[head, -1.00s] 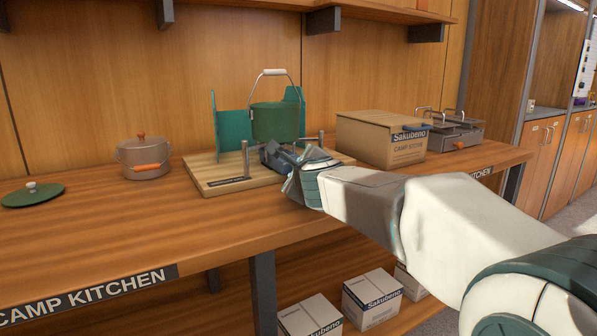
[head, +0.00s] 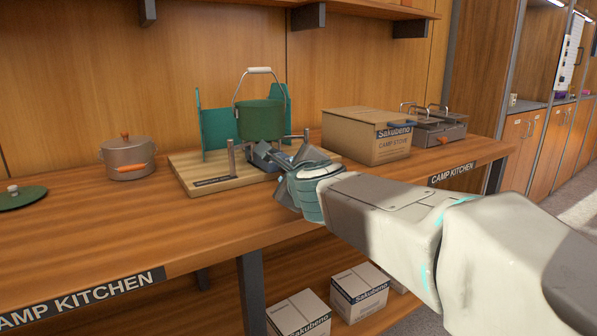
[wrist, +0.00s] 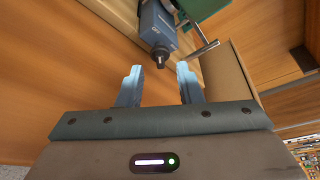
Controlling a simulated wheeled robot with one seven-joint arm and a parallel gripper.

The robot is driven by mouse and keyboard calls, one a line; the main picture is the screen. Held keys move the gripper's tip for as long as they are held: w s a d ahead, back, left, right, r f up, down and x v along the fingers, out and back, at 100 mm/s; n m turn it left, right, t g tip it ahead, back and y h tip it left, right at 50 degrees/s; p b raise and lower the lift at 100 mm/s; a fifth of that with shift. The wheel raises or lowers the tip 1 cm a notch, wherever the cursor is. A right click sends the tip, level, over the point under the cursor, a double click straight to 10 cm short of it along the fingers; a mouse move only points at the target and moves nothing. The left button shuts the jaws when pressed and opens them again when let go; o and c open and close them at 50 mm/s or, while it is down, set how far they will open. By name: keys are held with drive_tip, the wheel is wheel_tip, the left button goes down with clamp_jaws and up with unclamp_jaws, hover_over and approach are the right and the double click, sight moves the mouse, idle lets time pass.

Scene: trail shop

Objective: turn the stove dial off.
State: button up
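The stove shows in the wrist view as a blue body (wrist: 158,28) with a small dark dial (wrist: 160,58) on its near end. In the head view the blue stove (head: 262,158) sits on a wooden board (head: 190,180), under a green hanging pot (head: 261,120), partly hidden by my gripper (head: 289,160). In the wrist view my gripper (wrist: 159,82) is open and empty. Its two pale blue fingers stand apart, with the dial just beyond their tips and between them. The fingers do not appear to touch the dial. Its setting cannot be read.
Green windscreen panels (head: 216,128) flank the pot. A metal rod (wrist: 204,49) sticks out right of the dial. A Camp Stove box (head: 366,138) and a metal case stove (head: 438,132) stand at right, a grey pot (head: 128,160) at left. The counter's front (head: 150,225) is clear.

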drive_tip(key=p+v, duration=0.1)
drive_tip(key=v, duration=0.5)
drive_tip(key=shift+s+r+p, duration=0.1)
drive_tip(key=shift+s+p, duration=0.15)
drive_tip(key=shift+p, duration=0.15)
drive_tip(key=shift+d, duration=0.1)
